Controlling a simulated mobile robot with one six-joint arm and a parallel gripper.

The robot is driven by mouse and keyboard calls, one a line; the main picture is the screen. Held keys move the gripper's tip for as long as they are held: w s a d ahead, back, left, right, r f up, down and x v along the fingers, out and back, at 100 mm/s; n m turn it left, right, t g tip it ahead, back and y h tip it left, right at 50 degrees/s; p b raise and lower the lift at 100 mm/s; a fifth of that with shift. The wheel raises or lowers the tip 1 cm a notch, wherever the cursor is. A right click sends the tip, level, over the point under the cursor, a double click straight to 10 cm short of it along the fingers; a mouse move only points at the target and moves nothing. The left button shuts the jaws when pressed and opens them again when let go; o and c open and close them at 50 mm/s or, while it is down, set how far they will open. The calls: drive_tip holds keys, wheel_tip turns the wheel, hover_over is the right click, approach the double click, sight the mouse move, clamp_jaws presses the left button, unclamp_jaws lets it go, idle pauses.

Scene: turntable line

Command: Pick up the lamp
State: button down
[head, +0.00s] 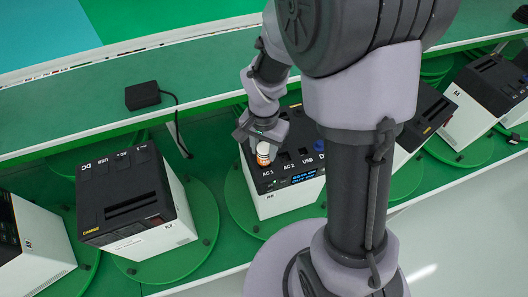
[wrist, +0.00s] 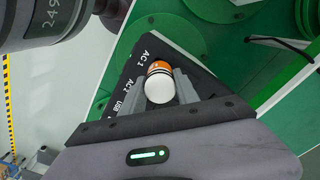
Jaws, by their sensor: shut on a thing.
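The lamp (wrist: 160,84) is a small piece with a white round end and an orange band, seen between my gripper's fingers in the wrist view. My gripper (wrist: 161,90) is shut on it. In the head view the lamp (head: 263,153) shows white and orange just under my gripper (head: 260,138). It is at the AC 1 corner of the black top of a white power unit (head: 284,202). I cannot tell whether the lamp touches the unit's top or is clear of it.
The unit stands on a green turntable (head: 238,208). Another unit (head: 135,205) stands on a turntable to the left, and more stand to the right. A black adapter (head: 143,95) with a cable lies on the green shelf behind.

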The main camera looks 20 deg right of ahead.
wheel_tip(320, 180, up, 2)
drive_tip(key=shift+s+r, duration=0.1)
drive_tip(key=shift+r, duration=0.1)
drive_tip(key=s+d+b, duration=0.2)
drive_tip(key=s+b, duration=0.2)
drive_tip(key=s, duration=0.3)
drive_tip(key=s+d+r+b, duration=0.1)
drive_tip(key=s+b, duration=0.2)
drive_tip(key=s, duration=0.5)
drive_tip(key=shift+s+d+r+b, duration=0.2)
drive_tip(key=shift+s+d+b, duration=0.05)
drive_tip(key=shift+d+b, duration=0.15)
drive_tip(key=w+d+r+p, duration=0.1)
drive_tip(key=w+r+p, duration=0.2)
drive_tip(key=w+p, duration=0.5)
drive_tip(key=w+d+r+p, duration=0.2)
drive_tip(key=w+p, duration=0.6)
wheel_tip(320, 180, down, 7)
drive_tip(key=b, duration=0.6)
drive_tip(key=shift+s+a+f, duration=0.15)
drive_tip(key=shift+s+a, duration=0.05)
drive_tip(key=shift+f+b, duration=1.4)
drive_tip(key=shift+b, duration=0.2)
